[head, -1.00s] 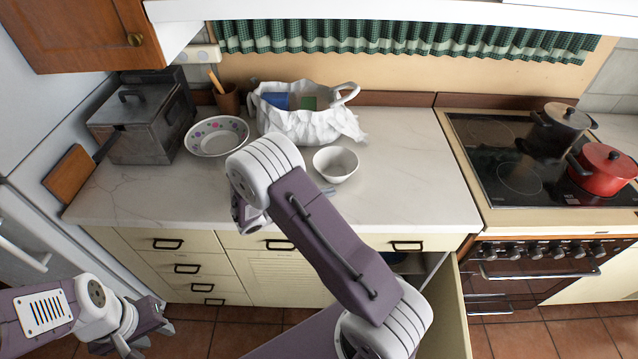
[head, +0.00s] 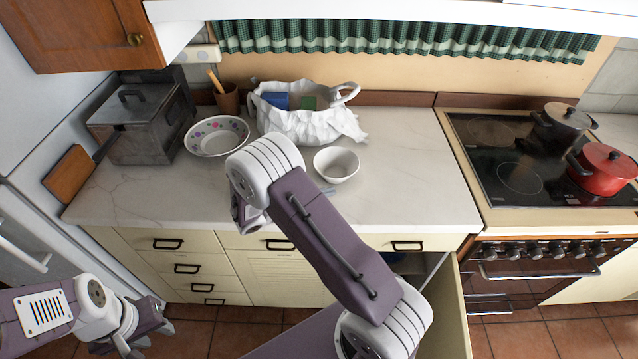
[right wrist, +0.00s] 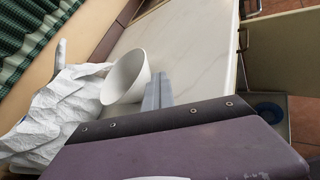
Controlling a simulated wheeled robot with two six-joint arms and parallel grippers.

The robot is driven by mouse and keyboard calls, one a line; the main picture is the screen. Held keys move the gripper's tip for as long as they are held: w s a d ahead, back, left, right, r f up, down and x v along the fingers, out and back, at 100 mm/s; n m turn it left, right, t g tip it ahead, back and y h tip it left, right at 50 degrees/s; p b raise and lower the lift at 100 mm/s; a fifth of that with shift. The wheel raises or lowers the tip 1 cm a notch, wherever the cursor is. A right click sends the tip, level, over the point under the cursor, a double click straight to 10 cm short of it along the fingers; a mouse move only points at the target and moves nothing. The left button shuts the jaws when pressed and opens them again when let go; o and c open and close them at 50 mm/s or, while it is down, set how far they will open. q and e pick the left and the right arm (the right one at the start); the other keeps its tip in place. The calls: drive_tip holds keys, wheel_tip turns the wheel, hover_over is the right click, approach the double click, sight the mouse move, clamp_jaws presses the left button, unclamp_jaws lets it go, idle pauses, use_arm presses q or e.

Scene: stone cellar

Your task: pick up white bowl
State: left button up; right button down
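In the head view my right arm hides most of that gripper; only a grey fingertip shows below the bowl. My left gripper (head: 150,338) hangs low at the left, in front of the drawers, its fingers apart and empty.
A patterned bowl (head: 217,136), the crumpled white container (head: 305,124) and a metal box (head: 140,122) stand on the counter. The counter (head: 415,180) is clear right of the white bowl. A red pot (head: 605,170) is on the stove. A cupboard door (head: 453,305) stands open below.

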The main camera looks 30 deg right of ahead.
idle(0.3)
drive_tip(key=c, duration=1.4)
unclamp_jaws()
drive_tip(key=shift+a, duration=0.1)
